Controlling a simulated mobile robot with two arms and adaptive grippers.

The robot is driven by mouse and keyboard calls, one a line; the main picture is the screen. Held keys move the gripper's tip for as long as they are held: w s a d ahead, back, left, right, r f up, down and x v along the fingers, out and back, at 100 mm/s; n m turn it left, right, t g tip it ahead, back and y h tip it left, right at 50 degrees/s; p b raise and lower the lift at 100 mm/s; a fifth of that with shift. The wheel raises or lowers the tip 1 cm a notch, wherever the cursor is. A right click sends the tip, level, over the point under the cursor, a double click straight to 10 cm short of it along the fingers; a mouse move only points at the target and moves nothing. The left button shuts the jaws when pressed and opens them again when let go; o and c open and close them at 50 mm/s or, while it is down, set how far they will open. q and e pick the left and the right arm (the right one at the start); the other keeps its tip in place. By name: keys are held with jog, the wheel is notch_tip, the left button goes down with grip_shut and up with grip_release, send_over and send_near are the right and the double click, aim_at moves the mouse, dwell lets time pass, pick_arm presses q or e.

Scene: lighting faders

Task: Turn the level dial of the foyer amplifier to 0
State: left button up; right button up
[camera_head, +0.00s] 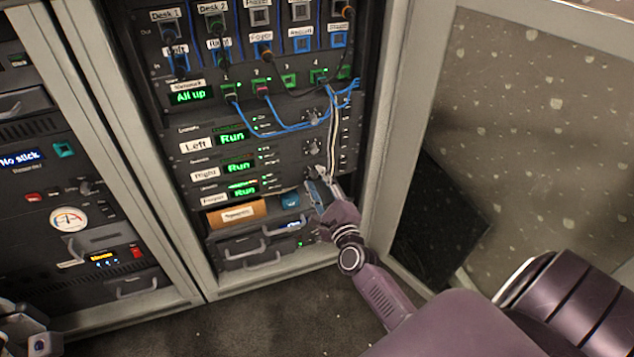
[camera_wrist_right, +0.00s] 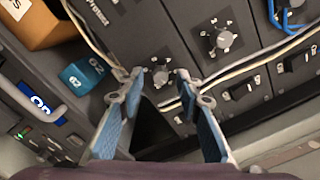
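The foyer amplifier is the lowest of three similar units in the middle rack, with a green "Run" display (camera_head: 244,191). Its level dial (camera_wrist_right: 160,77) is a small grey knob with marks around it on a dark panel. My right gripper (camera_wrist_right: 156,77) is open, with one blue-padded finger on each side of this dial and gaps between the fingertips and knob. I cannot tell the dial's setting. In the head view my right gripper (camera_head: 318,178) covers most of the dial. Part of my left gripper (camera_head: 28,335) shows at the bottom left; its fingers are unclear.
Pale cables (camera_wrist_right: 240,68) cross the panel close to both fingertips. Another dial (camera_wrist_right: 223,39) sits on the neighbouring unit. A blue block (camera_wrist_right: 82,78) and an orange-brown box (camera_head: 237,213) lie below the amplifiers. Blue cables (camera_head: 290,127) hang above. An open rack door (camera_head: 520,120) stands at right.

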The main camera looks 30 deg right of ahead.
jog(key=shift+w, duration=0.15)
jog(key=shift+c, duration=0.5)
grip_shut()
jog(key=shift+n, duration=0.3)
